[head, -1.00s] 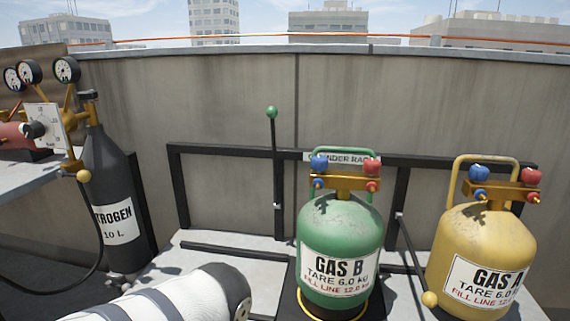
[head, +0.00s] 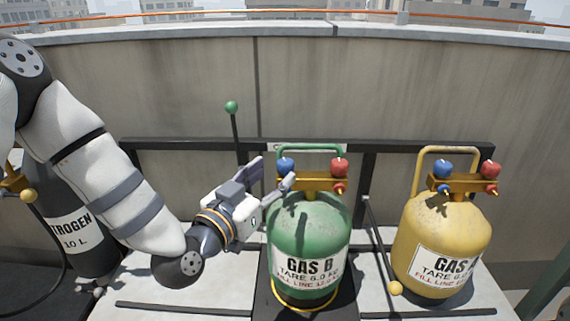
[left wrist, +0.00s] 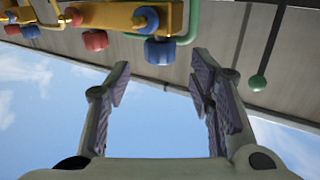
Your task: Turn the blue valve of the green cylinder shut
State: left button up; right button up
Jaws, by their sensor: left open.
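The green cylinder (head: 308,225), labelled GAS B, stands upright on a dark plate. Its blue valve (head: 286,165) is on the left of the brass manifold under the green handle, with a red valve (head: 339,167) on the right. My left gripper (head: 275,174) is open and empty, its fingers close to the left of the blue valve. One fingertip overlaps the area just below the valve; whether it touches cannot be told. In the left wrist view the blue valve (left wrist: 158,50) shows beyond the open fingers, near the gap between them. My right gripper is not in view.
A yellow cylinder (head: 437,235) with its own blue and red valves stands to the right. A dark nitrogen bottle (head: 75,235) is behind my left arm. A green-knobbed lever (head: 232,107) rises behind my gripper. A black rail (head: 400,147) runs along the wall.

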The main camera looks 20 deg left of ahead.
aim_at(279, 167)
pick_arm(q)
jog(key=x, duration=0.6)
jog(key=shift+f, duration=0.1)
grip_shut()
jog(key=shift+a+m+h, duration=0.1)
jog(key=shift+m+h, duration=0.4)
jog(key=shift+h, duration=0.2)
jog(key=shift+m+g+h, duration=0.4)
jog(key=shift+h, duration=0.2)
jog(key=shift+m+g+h, duration=0.5)
jog(key=shift+m+h, duration=0.3)
jog(key=shift+h, duration=0.4)
